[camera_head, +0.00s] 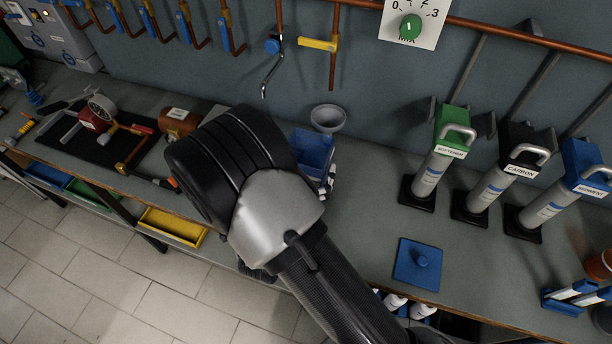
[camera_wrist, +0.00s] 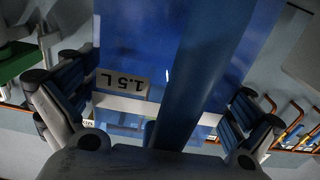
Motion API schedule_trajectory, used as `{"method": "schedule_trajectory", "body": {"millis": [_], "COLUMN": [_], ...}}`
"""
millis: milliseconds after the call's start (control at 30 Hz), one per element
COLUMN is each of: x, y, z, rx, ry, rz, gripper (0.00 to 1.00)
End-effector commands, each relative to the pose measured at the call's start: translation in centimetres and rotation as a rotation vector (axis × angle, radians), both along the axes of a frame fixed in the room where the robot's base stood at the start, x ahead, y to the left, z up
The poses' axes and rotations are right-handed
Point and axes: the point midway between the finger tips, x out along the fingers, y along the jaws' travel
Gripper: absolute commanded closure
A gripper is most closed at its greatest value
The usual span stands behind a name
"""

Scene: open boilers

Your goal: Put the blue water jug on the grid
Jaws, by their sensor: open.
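The blue water jug (camera_head: 312,150) stands on the grey workbench, partly hidden behind my arm. In the wrist view the jug (camera_wrist: 135,45) fills the middle, with a label reading 1.5 L that appears upside down. My gripper (camera_wrist: 155,100) is open, with one finger on each side of the jug. A gap or contact between the fingers and the jug cannot be made out. In the head view my arm hides most of my gripper. I cannot make out a grid in either view.
A grey funnel (camera_head: 328,119) is right behind the jug. A blue square plate with a knob (camera_head: 418,263) lies near the front edge. Sediment (camera_head: 580,170), carbon (camera_head: 505,170) and green-topped (camera_head: 440,160) filters stand right. A tap (camera_head: 271,68) hangs above. Tools lie left.

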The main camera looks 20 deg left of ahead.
Motion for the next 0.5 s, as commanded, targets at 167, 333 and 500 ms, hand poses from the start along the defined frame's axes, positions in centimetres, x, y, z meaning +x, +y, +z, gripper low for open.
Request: {"method": "schedule_trajectory", "body": {"millis": [167, 333, 500], "x": [0.07, 0.04, 0.03], "y": [0.02, 0.02, 0.02], "z": [0.02, 0.02, 0.01], "rx": [0.0, 0.0, 0.0], "ry": [0.0, 0.0, 0.0], "rz": [0.001, 0.001, 0.001], "gripper": [0.0, 0.09, 0.2]}}
